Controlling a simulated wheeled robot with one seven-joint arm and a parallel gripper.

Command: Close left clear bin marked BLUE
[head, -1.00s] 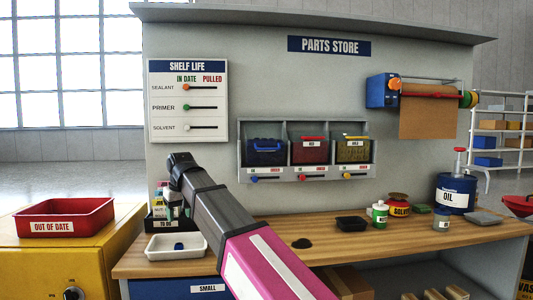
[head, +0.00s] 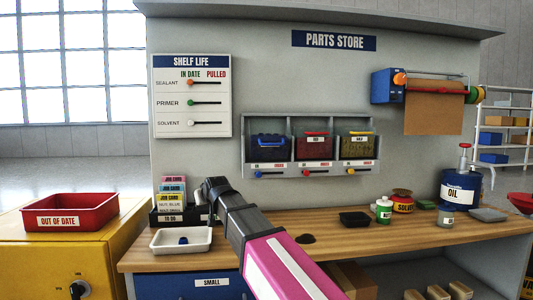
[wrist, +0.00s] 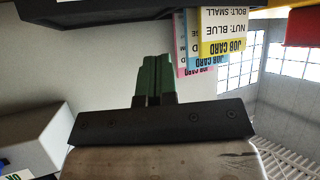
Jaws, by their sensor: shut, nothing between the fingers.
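Three clear bins sit in a grey wall rack (head: 245,148) under the PARTS STORE sign. The left bin (head: 268,152) has blue contents and a blue handle; unlike the other two, no label shows on its front, and its lid looks different from theirs. I cannot read its mark or tell surely how far it stands open. The middle bin (head: 311,149) is red, the right bin (head: 356,150) yellow. My gripper, with green fingers (wrist: 152,77), is shut and empty beside the job cards (wrist: 222,35). In the head view its fingers are mostly hidden; it is below and left of the bins.
The job card holder (head: 172,218) and a white tray (head: 181,240) stand on the bench's left end. A dark dish (head: 355,219), small bottles and an oil can (head: 459,190) stand to the right. A red OUT OF DATE tray (head: 70,212) is on the yellow cabinet.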

